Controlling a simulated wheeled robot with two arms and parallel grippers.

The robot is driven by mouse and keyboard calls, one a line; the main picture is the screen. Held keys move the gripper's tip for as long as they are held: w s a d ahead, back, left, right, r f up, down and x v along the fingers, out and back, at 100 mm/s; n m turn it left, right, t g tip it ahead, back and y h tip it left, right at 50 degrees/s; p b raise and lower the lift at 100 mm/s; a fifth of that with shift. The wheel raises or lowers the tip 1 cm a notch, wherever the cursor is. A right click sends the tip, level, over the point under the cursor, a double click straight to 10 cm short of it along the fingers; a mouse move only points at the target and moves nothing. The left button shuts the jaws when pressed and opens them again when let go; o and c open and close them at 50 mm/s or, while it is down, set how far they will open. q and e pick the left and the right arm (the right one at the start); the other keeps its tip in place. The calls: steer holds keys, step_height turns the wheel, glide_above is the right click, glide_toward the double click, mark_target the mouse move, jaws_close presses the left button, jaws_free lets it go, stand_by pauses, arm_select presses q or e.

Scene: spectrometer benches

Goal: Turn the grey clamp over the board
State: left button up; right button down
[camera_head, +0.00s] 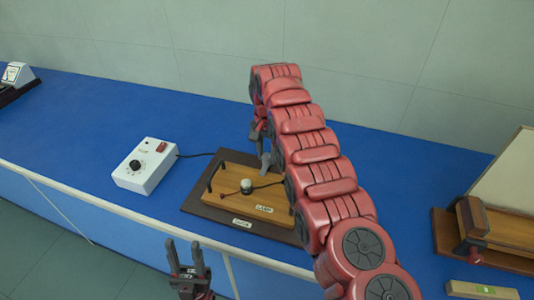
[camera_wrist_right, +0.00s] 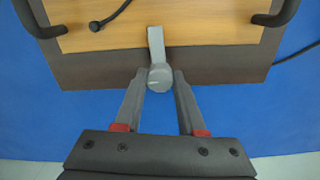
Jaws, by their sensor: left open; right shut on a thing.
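The wooden lamp board (camera_head: 233,199) lies on a dark base plate (camera_head: 197,207), with a small round lamp (camera_head: 247,186) and two black handles. The grey clamp (camera_head: 266,162) is at the base's far edge; in the right wrist view the clamp (camera_wrist_right: 156,45) has its arm pointing from its round pivot over the wooden board (camera_wrist_right: 205,35). My right gripper (camera_wrist_right: 160,78) is shut on the clamp's round pivot end, one finger each side. In the head view the right gripper (camera_head: 260,137) is partly hidden by my arm. My left gripper (camera_head: 184,245) is open and empty, in front of the bench.
A white control box (camera_head: 146,166) with a black knob stands left of the board; its cable runs to the board. A wooden stand (camera_head: 497,228) is at the right, with a small light block (camera_head: 481,290) in front.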

mark_target(267, 156)
steer(key=shift+w, duration=0.1)
steer(key=c, duration=0.5)
jaws_free()
steer(key=shift+r+p, duration=0.4)
steer(key=shift+r, duration=0.25)
step_height(267, 156, up, 16)
steer(key=p, duration=1.5)
